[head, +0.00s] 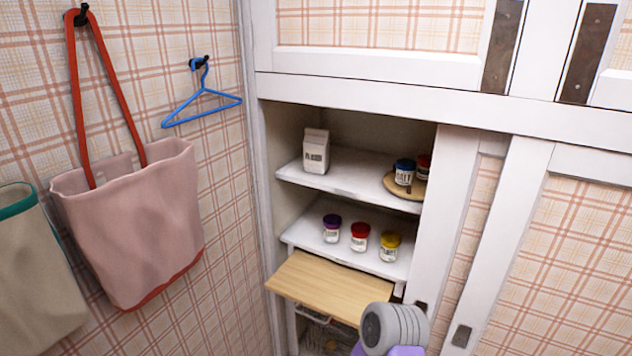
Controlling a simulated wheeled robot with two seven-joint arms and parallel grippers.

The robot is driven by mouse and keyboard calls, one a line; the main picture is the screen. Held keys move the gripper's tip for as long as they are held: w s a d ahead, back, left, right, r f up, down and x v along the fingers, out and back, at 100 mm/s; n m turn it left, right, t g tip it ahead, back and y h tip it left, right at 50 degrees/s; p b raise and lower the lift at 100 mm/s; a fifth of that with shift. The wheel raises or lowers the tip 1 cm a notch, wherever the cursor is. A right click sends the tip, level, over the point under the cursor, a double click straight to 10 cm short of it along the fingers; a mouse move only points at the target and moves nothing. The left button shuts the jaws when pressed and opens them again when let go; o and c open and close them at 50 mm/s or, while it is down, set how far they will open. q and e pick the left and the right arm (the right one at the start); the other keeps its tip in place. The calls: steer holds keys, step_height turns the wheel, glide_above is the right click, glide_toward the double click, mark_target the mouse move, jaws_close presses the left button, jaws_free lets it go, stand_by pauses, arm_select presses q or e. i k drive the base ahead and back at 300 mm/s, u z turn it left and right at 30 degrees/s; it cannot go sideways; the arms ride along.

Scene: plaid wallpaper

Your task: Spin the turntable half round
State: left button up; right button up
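The turntable (411,194) is a round wooden disc at the right end of the upper cupboard shelf. A jar with a dark blue lid (404,172) stands on it, and a jar with a red lid (424,167) stands behind to the right. The white cupboard front hides the right part of the disc and part of the red-lidded jar. Neither of my grippers shows. A grey ribbed part with purple below it, at the bottom centre right, looks like part of my arm; no fingers are visible on it.
A white carton (316,151) stands left on the upper shelf (345,177). Jars with purple (331,228), red (360,237) and yellow (389,246) lids stand on the lower shelf. A wooden board (330,284) juts out below. A pink bag (135,225) and blue hanger (202,103) hang left.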

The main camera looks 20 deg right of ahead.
mark_target(417, 190)
steer(key=u, duration=1.35)
steer(key=k, duration=0.45)
steer(key=z, duration=2.3)
steer(key=i, duration=0.2)
steer(key=z, duration=0.15)
